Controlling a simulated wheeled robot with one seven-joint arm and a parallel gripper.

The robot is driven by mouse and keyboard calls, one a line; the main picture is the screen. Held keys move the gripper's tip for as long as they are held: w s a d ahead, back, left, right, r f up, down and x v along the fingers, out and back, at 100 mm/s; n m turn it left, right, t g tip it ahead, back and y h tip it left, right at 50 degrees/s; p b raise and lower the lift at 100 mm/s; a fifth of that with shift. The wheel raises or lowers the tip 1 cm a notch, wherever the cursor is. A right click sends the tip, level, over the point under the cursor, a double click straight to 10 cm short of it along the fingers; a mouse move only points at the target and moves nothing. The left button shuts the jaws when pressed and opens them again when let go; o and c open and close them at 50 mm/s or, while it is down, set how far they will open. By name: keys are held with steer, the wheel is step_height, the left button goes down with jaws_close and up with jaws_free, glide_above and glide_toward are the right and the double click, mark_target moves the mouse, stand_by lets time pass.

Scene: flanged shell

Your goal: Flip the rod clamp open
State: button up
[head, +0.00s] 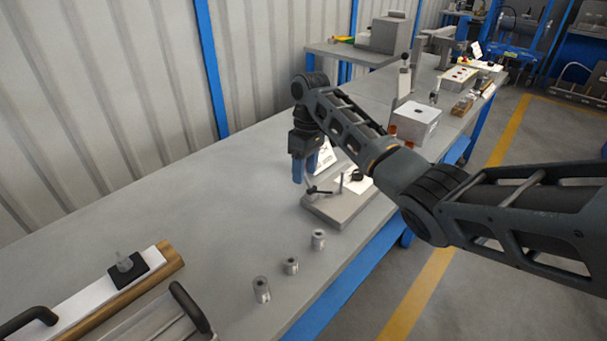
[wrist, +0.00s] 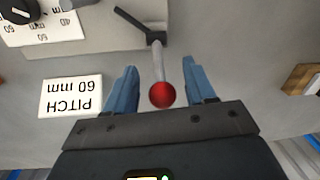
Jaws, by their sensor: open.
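The rod clamp shows in the wrist view as a grey lever (wrist: 158,62) with a red ball knob (wrist: 162,95) at its near end and a black angled bar (wrist: 137,25) at its far end. My gripper (wrist: 162,80) is open, one blue finger on each side of the red knob. I see a gap between the knob and each finger. In the head view my gripper (head: 304,170) points down over the back left edge of the grey fixture plate (head: 337,212). The red knob is hidden there, but a black bar (head: 318,190) shows on the plate.
A "PITCH 60 mm" card (wrist: 70,95) stands left of my fingers in the wrist view. A black dial (wrist: 20,8) is at its upper left corner.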

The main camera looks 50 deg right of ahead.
steer(key=shift+a+f, duration=0.15)
steer(key=shift+f, duration=1)
jaws_close()
